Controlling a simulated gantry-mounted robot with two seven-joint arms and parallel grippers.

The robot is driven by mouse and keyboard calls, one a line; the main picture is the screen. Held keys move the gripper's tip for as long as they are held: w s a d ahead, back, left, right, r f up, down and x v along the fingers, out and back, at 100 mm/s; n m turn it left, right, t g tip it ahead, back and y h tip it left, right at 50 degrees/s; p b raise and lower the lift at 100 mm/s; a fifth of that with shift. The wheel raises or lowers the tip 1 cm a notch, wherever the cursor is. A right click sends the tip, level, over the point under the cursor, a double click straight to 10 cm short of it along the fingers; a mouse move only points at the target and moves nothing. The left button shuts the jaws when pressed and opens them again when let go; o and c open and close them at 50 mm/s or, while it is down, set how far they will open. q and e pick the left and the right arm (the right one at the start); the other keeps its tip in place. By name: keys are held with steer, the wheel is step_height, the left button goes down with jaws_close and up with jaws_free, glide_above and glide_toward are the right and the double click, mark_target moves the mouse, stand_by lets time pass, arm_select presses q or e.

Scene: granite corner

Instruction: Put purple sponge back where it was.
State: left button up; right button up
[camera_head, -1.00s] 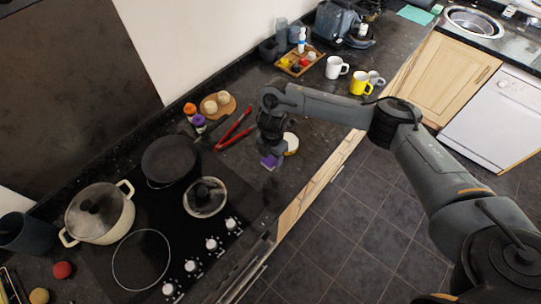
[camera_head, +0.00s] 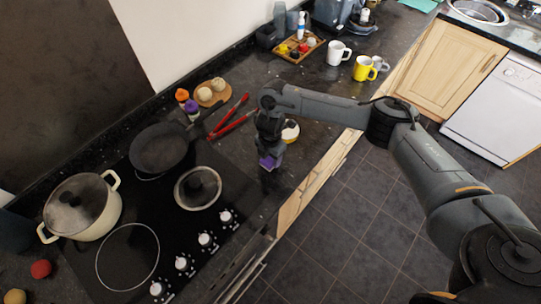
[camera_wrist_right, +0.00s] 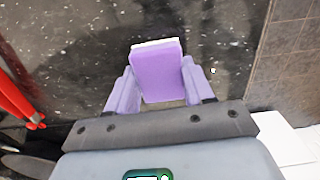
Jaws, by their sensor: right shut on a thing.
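The purple sponge (camera_head: 267,162) is in my right gripper (camera_head: 268,154), over the dark counter between the hob and the front edge. In the right wrist view the sponge (camera_wrist_right: 158,72), purple with a white edge, sticks out between the two fingers of my right gripper (camera_wrist_right: 155,88). The fingers are shut on its sides. I cannot tell whether the sponge touches the counter. My left gripper is not in view.
A white-and-yellow round item (camera_head: 290,130) sits just behind the gripper. Red tongs (camera_head: 230,118) lie to the left. Mugs (camera_head: 366,68) stand farther back.

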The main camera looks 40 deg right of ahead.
steer(key=shift+f, duration=0.15)
steer(key=o, duration=1)
steer(key=shift+o, duration=0.4)
steer(key=shift+o, duration=1.4)
